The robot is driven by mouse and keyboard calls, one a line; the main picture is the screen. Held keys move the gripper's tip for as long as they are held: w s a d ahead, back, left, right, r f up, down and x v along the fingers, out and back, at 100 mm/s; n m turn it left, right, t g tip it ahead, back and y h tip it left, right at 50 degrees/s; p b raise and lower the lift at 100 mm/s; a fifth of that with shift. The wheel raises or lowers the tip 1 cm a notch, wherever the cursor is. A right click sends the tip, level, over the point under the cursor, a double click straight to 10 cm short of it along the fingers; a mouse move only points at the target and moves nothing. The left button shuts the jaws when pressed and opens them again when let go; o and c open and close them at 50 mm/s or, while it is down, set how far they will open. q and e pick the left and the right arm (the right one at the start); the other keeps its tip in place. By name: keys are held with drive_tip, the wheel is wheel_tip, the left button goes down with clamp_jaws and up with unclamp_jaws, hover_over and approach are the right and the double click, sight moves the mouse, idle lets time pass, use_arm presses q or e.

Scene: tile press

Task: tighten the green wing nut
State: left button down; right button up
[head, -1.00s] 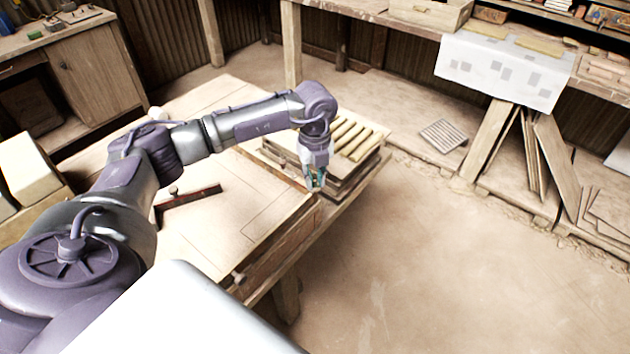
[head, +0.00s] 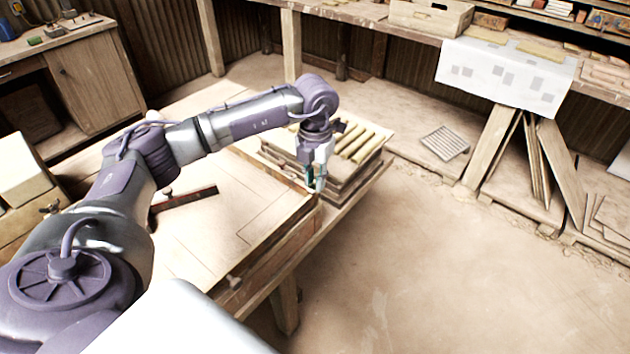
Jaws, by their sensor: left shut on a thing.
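My left gripper (head: 316,184) points down at the far right corner of the wide wooden press board (head: 215,225). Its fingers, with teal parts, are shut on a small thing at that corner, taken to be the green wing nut. The fingers hide the nut, so its colour and how far down it sits cannot be told. A small knob or nut (head: 235,283) shows at the board's near corner. My right gripper is out of view.
A slatted wooden stack (head: 350,150) stands close behind the gripper. A dark bar (head: 185,198) lies on the board at the left. A bench with a white patterned cloth (head: 505,75) is at the back right.

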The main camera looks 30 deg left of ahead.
use_arm(q)
drive_tip(key=shift+m, duration=0.6)
drive_tip(key=shift+r, duration=0.1)
drive_tip(key=shift+w, duration=0.1)
drive_tip(key=c, duration=1.1)
unclamp_jaws()
wheel_tip(320, 180, up, 12)
drive_tip(key=shift+f, duration=0.1)
